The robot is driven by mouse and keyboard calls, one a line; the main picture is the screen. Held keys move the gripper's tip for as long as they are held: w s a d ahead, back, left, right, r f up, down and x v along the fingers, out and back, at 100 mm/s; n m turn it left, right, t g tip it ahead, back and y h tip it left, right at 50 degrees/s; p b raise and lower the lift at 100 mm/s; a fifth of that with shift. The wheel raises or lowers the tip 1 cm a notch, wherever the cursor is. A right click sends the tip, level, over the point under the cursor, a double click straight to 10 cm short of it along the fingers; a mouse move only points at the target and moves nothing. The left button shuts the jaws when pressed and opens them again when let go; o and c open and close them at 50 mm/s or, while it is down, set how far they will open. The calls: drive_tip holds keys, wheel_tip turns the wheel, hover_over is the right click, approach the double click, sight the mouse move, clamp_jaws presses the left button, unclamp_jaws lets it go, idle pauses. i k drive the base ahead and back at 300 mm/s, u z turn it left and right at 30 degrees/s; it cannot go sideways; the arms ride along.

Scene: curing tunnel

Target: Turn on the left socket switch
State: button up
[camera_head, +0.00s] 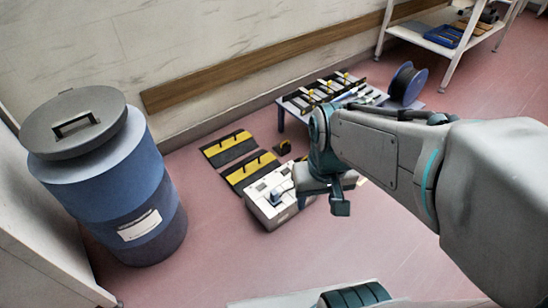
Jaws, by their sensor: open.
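A low white box (264,214) sits on the floor near the middle of the picture, with grey socket and switch parts on its top. These parts are too small to tell the left socket switch or its position. My gripper (324,196) hangs at the box's right end, seen from above and behind. It is open, with nothing visible between its fingers. My gripper and wrist overlap the right end of the box and hide part of it. I cannot tell whether my gripper touches the box.
Yellow-and-black panels (229,147) lie behind the box. A low bench with clamps (318,92) and a dark cable reel (407,84) stand behind my arm. A blue lidded drum (120,185) stands at left. Pink floor (215,255) is clear in front.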

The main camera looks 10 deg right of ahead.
sight(262, 186)
drive_tip(key=z, duration=0.2)
drive_tip(key=i, duration=0.9)
drive_tip(key=u, duration=0.6)
